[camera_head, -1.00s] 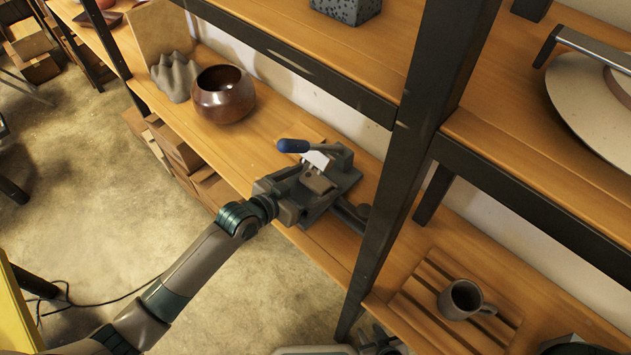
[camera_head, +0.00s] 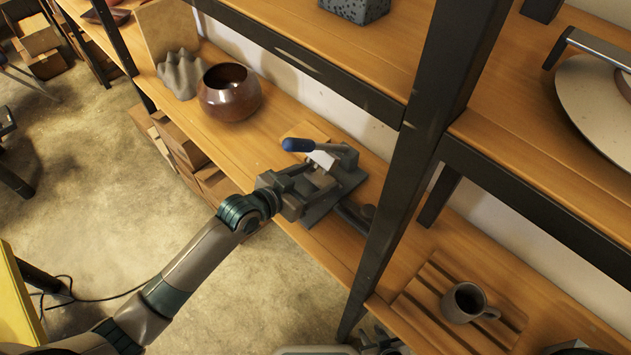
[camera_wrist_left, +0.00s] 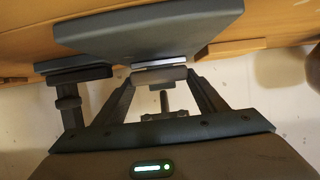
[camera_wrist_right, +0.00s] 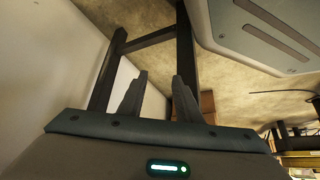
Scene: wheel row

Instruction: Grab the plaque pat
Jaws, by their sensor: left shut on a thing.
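A dark grey flat plaque-like piece (camera_head: 328,205) with a blue-handled part (camera_head: 297,145) above it is on the middle shelf. My left gripper (camera_head: 312,182) is at its front side, shut on the grey piece. In the left wrist view the grey slab (camera_wrist_left: 150,28) lies just beyond the fingers, with a small grey block between the fingertips. Whether the piece rests on the shelf or is slightly raised, I cannot tell. My right gripper (camera_wrist_right: 158,95) is open and empty in its wrist view, below the shelving and over the floor.
A brown round bowl (camera_head: 230,92) and a grey wavy object (camera_head: 179,76) stand left on the same shelf (camera_head: 165,103). A dark shelf post (camera_head: 415,150) is close on the right. A mug (camera_head: 463,303) stands on a slatted board (camera_head: 418,287) beyond it.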

